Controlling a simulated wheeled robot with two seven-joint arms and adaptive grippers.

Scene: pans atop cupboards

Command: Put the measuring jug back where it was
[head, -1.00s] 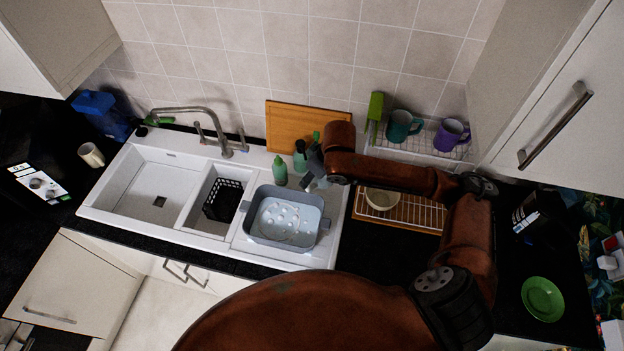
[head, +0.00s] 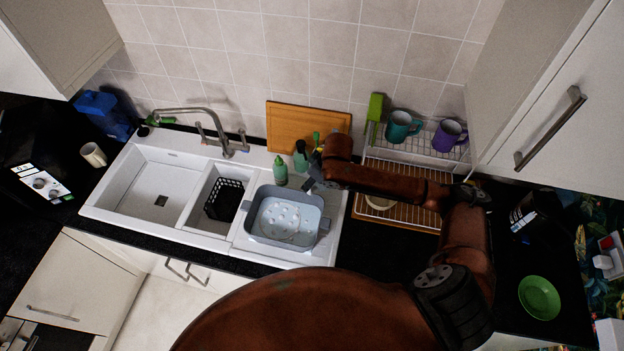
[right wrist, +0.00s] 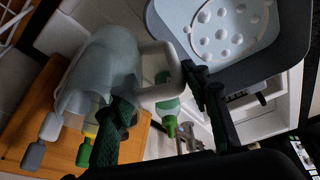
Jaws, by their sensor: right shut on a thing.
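The measuring jug (right wrist: 105,70) is pale and translucent and shows close up in the right wrist view, with its pale handle (right wrist: 165,62). My right gripper (right wrist: 160,92) is shut on the handle. In the head view my right gripper (head: 314,172) is over the back right of the sink unit, beside the green bottles (head: 280,172). There the arm and gripper largely hide the jug. I cannot tell whether its base touches anything. My left gripper is in neither view.
A grey tub (head: 322,228) stands in the right sink area. A wooden board (head: 300,122) leans on the wall. Right of the gripper is a wire rack (head: 410,213) with a partly hidden bowl (head: 380,202); mugs (head: 402,126) stand on the shelf behind it.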

